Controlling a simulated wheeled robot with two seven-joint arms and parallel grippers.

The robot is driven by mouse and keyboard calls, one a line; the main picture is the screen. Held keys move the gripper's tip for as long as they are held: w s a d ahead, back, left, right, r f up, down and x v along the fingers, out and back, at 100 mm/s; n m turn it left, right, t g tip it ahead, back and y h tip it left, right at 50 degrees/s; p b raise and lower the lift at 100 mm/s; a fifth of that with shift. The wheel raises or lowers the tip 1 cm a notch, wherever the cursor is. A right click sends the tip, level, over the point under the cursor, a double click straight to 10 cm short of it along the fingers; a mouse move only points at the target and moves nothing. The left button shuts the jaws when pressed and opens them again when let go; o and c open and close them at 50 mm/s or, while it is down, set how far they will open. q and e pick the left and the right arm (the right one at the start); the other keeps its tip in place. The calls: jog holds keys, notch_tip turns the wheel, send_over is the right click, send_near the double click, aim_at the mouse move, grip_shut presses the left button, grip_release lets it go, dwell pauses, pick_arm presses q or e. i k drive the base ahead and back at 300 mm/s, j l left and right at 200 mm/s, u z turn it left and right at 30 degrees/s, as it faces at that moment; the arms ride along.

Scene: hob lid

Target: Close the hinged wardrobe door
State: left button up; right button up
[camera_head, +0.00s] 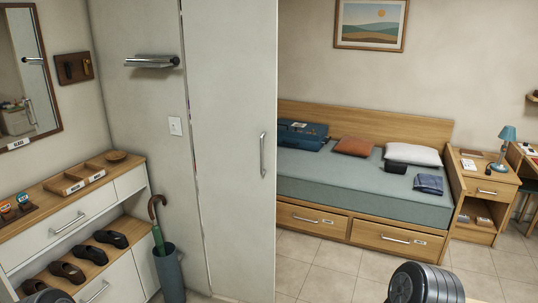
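A tall, pale door panel (230,130) stands left of the picture's middle and runs from the top edge to the bottom. I take it to be the wardrobe door. A vertical metal bar handle (263,155) is fixed near its right edge. A narrow dark seam runs down its left edge, beside a pale wall or side panel. The panel hides part of the room behind it, and I cannot tell its exact opening angle. Neither of my grippers is in view; only dark, rounded parts of my own arms show at the bottom edge.
A shoe cabinet (127,184) with shoes and trays stands at left. An umbrella (158,235) stands in a grey bin (170,272) close to the door's left side. A bed (365,185) and nightstand (486,190) are at right. Tiled floor (330,265) right of the door is clear.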

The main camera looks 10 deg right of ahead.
aim_at(231, 46)
jog(key=j, duration=0.55)
jog(key=i+j+u, duration=0.1)
jog(key=j, duration=0.5)
jog(key=i+j+u, duration=0.1)
jog(key=i, duration=1.1)
jog(key=i+l, duration=0.15)
jog(key=i, duration=0.2)
